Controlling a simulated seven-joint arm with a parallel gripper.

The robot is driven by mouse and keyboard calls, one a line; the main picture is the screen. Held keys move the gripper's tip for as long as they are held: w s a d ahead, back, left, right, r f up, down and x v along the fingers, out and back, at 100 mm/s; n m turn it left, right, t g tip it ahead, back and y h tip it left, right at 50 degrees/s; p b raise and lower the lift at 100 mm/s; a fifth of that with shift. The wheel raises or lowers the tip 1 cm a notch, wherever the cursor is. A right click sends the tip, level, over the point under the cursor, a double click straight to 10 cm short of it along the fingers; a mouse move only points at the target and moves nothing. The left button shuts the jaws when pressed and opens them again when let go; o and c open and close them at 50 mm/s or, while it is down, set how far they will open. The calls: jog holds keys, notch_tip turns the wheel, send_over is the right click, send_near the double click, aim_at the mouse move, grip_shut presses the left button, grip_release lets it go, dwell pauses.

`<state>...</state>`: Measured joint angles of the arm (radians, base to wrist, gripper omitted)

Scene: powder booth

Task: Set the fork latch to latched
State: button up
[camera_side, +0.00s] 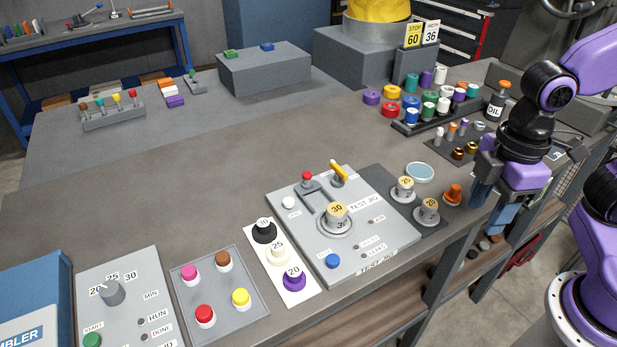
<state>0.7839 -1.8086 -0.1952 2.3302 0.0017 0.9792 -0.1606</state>
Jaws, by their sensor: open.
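The grey test jig panel (388,236) lies on the bench in the middle of the picture. Near its back edge is a dark grey fork-shaped piece (314,190), which looks like the fork latch. A red knob (307,176) stands at its left back end. A yellow handle (339,170) leans up to the left just right of it. I cannot tell from this view whether the latch is latched. My gripper (492,208) is open and empty, pointing down at the bench's right edge, well right of the panel and touching nothing that I can see.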

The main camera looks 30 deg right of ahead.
jog(key=w+a+r+n, duration=0.2)
jog(key=w+a, duration=0.3)
jog(key=w, duration=0.4)
jog(key=w+a+r+n, duration=0.2)
jog(key=w+a, duration=0.3)
jog(key=w, duration=0.3)
jog(key=n, duration=0.3)
send_near(308, 173)
jog(key=f, duration=1)
jog(key=shift+w+a+f, duration=0.1)
jog(key=shift+a, duration=0.1)
grip_shut()
